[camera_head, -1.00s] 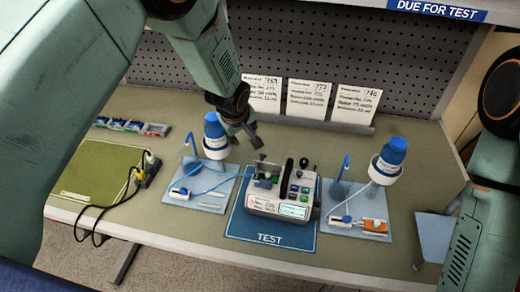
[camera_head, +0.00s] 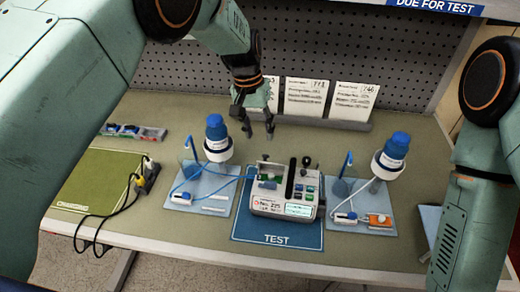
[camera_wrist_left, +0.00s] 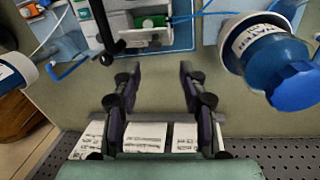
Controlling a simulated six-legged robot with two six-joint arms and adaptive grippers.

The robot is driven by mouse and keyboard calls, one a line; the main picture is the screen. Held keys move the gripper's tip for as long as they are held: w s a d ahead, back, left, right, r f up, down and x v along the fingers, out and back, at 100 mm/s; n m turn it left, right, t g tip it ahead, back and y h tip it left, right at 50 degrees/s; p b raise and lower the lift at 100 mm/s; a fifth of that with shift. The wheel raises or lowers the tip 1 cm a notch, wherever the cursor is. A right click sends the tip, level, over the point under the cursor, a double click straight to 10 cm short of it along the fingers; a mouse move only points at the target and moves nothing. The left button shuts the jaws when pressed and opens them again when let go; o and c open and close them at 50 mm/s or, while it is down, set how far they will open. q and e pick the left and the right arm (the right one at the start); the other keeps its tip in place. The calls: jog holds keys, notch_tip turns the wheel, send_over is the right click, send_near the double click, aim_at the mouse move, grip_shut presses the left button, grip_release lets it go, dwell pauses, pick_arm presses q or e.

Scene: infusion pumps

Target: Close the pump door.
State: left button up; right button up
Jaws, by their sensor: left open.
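The white and grey pump (camera_head: 283,205) stands on the blue TEST mat (camera_head: 264,236). A dark narrow panel (camera_head: 290,178) stands upright on it, seen nearly edge-on; it looks like the door, standing open. The green inside (camera_head: 268,180) of the pump is exposed to its left. In the left wrist view the pump (camera_wrist_left: 150,42) is at the top, with the dark panel (camera_wrist_left: 103,25). My left gripper (camera_head: 259,133) is open and empty, behind and above the pump, apart from it. Its two fingers (camera_wrist_left: 159,82) are spread in the wrist view. My right gripper is out of view.
Blue-capped bottles stand left (camera_head: 217,138) and right (camera_head: 391,152) of the pump. A blue tube (camera_head: 225,178) runs from the left to the pump. Cards (camera_head: 306,98) stand behind. A green mat (camera_head: 95,182) with black cables lies left. The table behind the pump is mostly clear.

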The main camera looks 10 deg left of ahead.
pick_arm(q)
jog(key=shift+m, duration=0.3)
jog(key=f, duration=0.2)
jog(key=d+f+p, duration=0.1)
jog(key=f, duration=0.3)
jog(key=shift+s+d+f, duration=0.2)
jog(key=shift+s+d, duration=0.05)
jog(key=shift+d, duration=0.15)
jog(key=shift+f+p, duration=0.3)
jog(key=shift+f, duration=0.1)
jog(key=shift+s, duration=0.15)
jog(key=c, duration=0.6)
grip_shut()
